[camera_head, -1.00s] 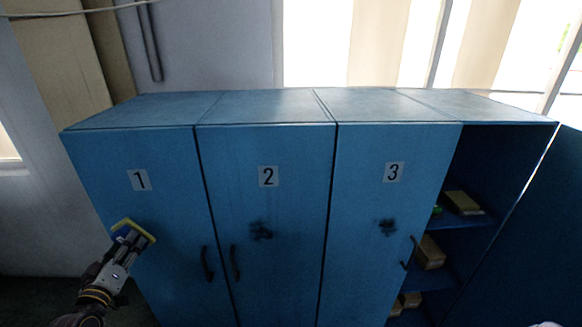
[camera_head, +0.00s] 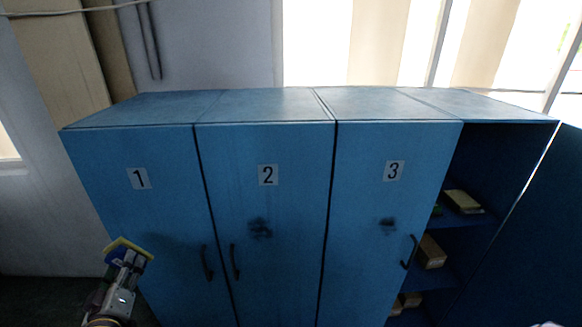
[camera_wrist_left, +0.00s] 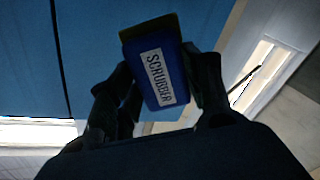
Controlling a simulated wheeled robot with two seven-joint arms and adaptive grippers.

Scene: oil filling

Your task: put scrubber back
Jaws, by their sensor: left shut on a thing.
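The scrubber (camera_head: 128,247) is a blue block with a yellow-green pad, held in my left gripper (camera_head: 120,262) in front of the lower part of door 1. In the left wrist view the scrubber (camera_wrist_left: 157,75) shows its blue body with a "SCRUBBER" label, clamped between the two dark fingers of my left gripper (camera_wrist_left: 157,92). The locker row (camera_head: 265,205) has closed blue doors numbered 1, 2 and 3. Dark smudges mark door 2 (camera_head: 260,228) and door 3 (camera_head: 388,225).
The locker compartment at the right is open, with its door swung out (camera_head: 545,230). Its shelves (camera_head: 462,216) hold several things, including a yellowish block (camera_head: 463,201) and a brown box (camera_head: 430,252). Handles stick out from the closed doors. The wall and window are behind.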

